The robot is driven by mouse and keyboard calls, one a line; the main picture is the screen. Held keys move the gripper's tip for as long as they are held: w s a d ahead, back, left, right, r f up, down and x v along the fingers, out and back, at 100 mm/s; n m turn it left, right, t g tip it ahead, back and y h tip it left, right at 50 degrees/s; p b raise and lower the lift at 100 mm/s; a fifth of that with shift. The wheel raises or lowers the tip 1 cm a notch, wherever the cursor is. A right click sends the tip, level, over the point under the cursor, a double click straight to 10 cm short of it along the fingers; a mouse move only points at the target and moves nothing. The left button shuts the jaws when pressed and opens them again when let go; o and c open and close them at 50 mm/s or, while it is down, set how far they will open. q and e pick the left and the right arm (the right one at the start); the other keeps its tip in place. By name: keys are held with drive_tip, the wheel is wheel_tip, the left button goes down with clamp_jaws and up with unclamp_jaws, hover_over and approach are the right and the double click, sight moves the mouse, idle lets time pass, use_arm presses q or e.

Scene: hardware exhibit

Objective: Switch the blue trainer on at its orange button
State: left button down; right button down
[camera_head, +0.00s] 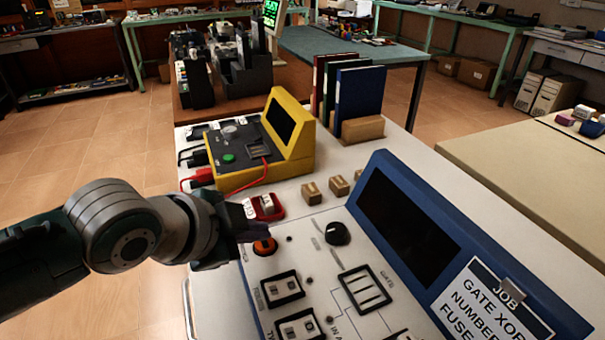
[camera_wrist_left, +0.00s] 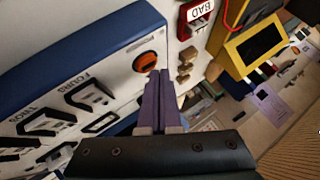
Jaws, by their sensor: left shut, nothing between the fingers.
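The blue trainer (camera_head: 478,246) stands on the white table at the right in the head view, with a white panel and a dark screen. It fills the left of the wrist view (camera_wrist_left: 62,52). Its round orange button (camera_head: 265,246) is at the panel's far left corner, and shows in the left wrist view (camera_wrist_left: 146,62) with a dark ring. My left gripper (camera_head: 266,233) is shut and empty, its purple fingertips (camera_wrist_left: 160,73) right beside the button. I cannot tell whether they touch it. My right gripper is in neither view.
A red BAD tag holder (camera_head: 268,208) lies close beyond my left gripper. A yellow trainer (camera_head: 293,150) with red and black leads stands farther back. Small wooden blocks (camera_head: 339,186), a black knob (camera_head: 337,233) and upright binders (camera_head: 358,95) are nearby.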

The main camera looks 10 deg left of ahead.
sight(258, 248)
use_arm(q)
drive_tip(key=shift+f, duration=0.45)
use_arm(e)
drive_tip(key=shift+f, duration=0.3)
use_arm(q)
drive_tip(key=shift+b, duration=0.3)
drive_tip(key=shift+r+p, duration=0.45)
drive_tip(key=shift+p, duration=0.15)
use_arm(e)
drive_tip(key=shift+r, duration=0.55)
use_arm(q)
drive_tip(key=shift+r, duration=0.1)
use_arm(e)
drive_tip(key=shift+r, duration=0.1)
